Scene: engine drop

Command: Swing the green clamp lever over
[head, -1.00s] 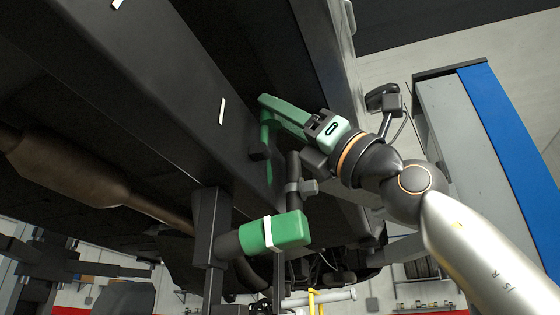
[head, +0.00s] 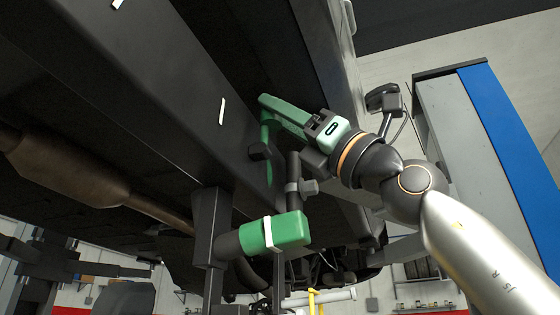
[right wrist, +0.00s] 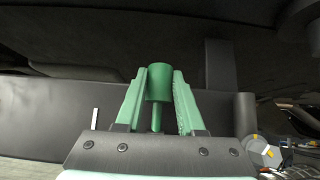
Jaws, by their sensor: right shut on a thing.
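The green clamp lever (right wrist: 159,82) stands between the two pale green fingers of my right gripper (right wrist: 160,74), which is shut on it. In the head view my right gripper (head: 270,108) reaches in from the right against the side of a dark beam. Part of the green lever (head: 269,172) shows below its fingers, next to a small black block (head: 260,151). The fingers hide the upper part of the lever in the head view. My left gripper is in neither view.
The dark beam (head: 150,80) runs diagonally overhead, with a white mark (head: 222,111) on it. A green cylinder with a white band (head: 288,231) is close below my gripper, beside a dark post (head: 211,235). A brown pipe (head: 70,172) runs at left. A blue-edged column (head: 505,130) stands at right.

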